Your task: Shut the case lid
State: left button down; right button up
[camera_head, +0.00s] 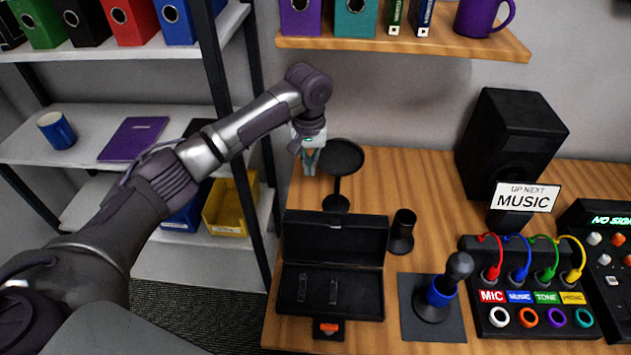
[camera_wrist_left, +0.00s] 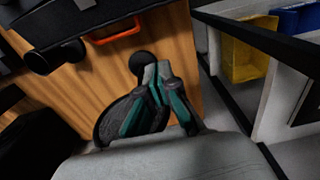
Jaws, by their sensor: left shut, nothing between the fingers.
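The black case (camera_head: 375,300) lies on the desk with its lid (camera_head: 335,240) raised at the back, showing its inner face. Two small dark fittings show inside the tray, and an orange latch (camera_head: 328,328) sits at the front. My left gripper (camera_head: 309,168) is shut and empty, behind the case and apart from the lid, left of a round black stand. In the left wrist view its teal fingers (camera_wrist_left: 156,75) are together, and a dark body, seemingly the case (camera_wrist_left: 75,18), shows at the upper left with an orange handle (camera_wrist_left: 115,30). My right gripper is not in view.
The round black stand (camera_head: 340,157) is close beside my left gripper. A black cup (camera_head: 402,232) and a joystick-like device (camera_head: 440,290) stand right of the case. A cable panel (camera_head: 530,320), sign (camera_head: 525,197) and speaker (camera_head: 510,145) are farther right. A shelf post (camera_head: 235,150) is left.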

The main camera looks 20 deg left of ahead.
pick_arm(q)
notch_tip(320, 180, down, 10)
jog(key=p, duration=0.1)
jog(key=s, duration=0.1)
jog(key=s+r+p, duration=0.1)
jog(key=s+d+p, duration=0.1)
jog(key=s, duration=0.1)
jog(key=shift+r, duration=0.3)
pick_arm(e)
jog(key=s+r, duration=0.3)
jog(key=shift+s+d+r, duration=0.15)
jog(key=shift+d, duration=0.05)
pick_arm(q)
jog(key=shift+p, duration=0.3)
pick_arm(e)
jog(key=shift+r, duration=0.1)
